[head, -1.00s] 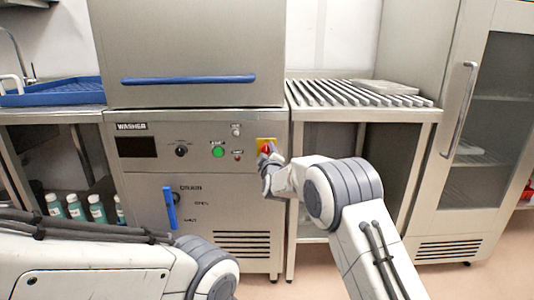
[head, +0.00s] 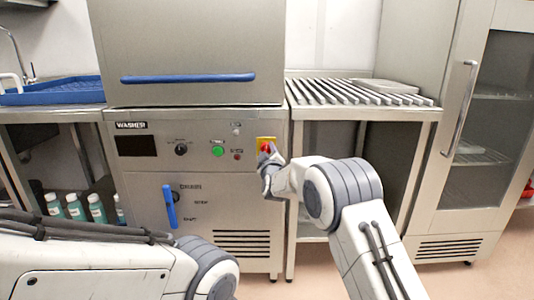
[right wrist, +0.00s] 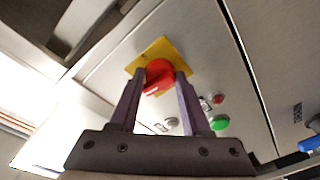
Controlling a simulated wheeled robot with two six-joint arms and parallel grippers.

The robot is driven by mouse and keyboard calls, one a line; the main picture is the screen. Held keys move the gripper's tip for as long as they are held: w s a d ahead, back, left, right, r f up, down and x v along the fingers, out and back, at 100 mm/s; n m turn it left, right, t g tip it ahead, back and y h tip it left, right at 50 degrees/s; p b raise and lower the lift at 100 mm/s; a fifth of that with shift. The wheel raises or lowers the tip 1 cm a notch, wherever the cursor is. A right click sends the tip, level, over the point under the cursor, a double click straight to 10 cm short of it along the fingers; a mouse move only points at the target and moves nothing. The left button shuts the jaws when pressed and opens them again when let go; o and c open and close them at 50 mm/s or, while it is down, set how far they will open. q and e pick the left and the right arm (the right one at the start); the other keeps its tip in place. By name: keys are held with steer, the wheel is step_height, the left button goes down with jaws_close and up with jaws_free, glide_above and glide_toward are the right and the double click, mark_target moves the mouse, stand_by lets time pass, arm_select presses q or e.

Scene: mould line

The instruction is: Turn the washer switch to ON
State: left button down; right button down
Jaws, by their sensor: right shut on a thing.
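The washer (head: 190,215) stands in front of me with its control panel facing me. Its switch is a red knob (right wrist: 158,76) on a yellow plate (right wrist: 150,54), at the panel's right end. In the head view the yellow plate (head: 265,141) shows just above my right gripper (head: 266,158), which partly hides the red knob. In the right wrist view the two fingers of my right gripper (right wrist: 155,92) stand on either side of the knob and are shut on it. The knob's ON or OFF marks cannot be read. My left gripper is out of view; only my left arm shows.
A green button (head: 217,151), a black dial (head: 181,149) and small buttons share the panel. A blue drain lever (head: 170,206) is below. A slatted table (head: 365,112) stands right of the washer, a glass-door cabinet (head: 450,150) beyond. Several bottles (head: 76,207) stand at left.

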steer(key=shift+a+m+t+h+b, duration=0.15)
steer(key=shift+m+h+b, duration=0.4)
steer(key=shift+m, duration=2.2)
steer(key=shift+m+t+h+b, duration=0.15)
steer(key=shift+m+b, duration=0.75)
steer(key=shift+m, duration=1.9)
steer(key=shift+a+m+t+h+b, duration=0.2)
steer(key=shift+m+b, duration=0.55)
steer(key=shift+m, duration=2)
steer(key=shift+d+r+m, duration=0.1)
steer(key=shift+d+m, duration=0.1)
steer(key=shift+m, duration=0.1)
steer(key=shift+c, duration=1.9)
jaws_free()
steer(key=shift+s, duration=0.15)
steer(key=s+f+p, duration=0.1)
steer(key=s, duration=0.9)
steer(key=shift+f+p, duration=0.15)
steer(key=shift+p, duration=0.25)
steer(key=shift+s+d, duration=0.1)
